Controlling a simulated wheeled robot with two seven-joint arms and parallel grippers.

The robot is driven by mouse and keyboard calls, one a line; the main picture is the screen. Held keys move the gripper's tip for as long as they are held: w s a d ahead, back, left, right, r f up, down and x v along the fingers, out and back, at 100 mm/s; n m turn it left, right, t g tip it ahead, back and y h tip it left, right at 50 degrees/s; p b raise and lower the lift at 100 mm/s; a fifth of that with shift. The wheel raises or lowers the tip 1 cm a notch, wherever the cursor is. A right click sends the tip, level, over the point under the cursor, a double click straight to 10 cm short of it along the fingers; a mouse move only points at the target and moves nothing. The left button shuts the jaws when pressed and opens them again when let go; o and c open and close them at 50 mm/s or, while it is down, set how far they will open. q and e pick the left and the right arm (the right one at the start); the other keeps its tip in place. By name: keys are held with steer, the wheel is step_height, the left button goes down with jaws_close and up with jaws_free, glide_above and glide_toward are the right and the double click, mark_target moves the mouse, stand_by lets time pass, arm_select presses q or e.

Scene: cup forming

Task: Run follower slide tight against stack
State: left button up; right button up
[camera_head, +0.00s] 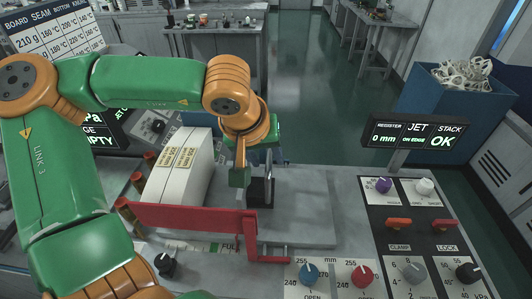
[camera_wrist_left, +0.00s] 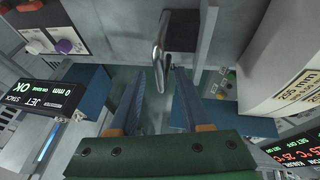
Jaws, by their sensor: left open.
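The stack (camera_head: 172,178) of white blanks with yellow labels stands on edge left of centre in the head view. It also shows at the right of the left wrist view (camera_wrist_left: 285,65). To its right is a black block with an upright metal handle (camera_head: 267,172), which I take to be the follower slide. The handle also shows in the left wrist view (camera_wrist_left: 160,52). A gap shows between this block and the stack. My left gripper (camera_head: 256,172) is open over the handle; in the wrist view the handle lies ahead, roughly between the fingers (camera_wrist_left: 158,103). Contact cannot be told.
A red bar (camera_head: 195,218) runs in front of the stack. A control panel with knobs and red levers (camera_head: 399,224) is at the right. A display (camera_head: 415,135) reads 0 mm, ON EDGE, OK. Grey plate (camera_head: 305,205) right of the handle is clear.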

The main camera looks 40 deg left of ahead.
arm_select(q)
steer(key=shift+w+a+f, duration=0.15)
steer(key=shift+w+a, duration=0.05)
steer(key=shift+w, duration=0.05)
steer(key=shift+s+d, duration=0.15)
steer(key=shift+s, duration=0.05)
jaws_close()
stand_by(1.0)
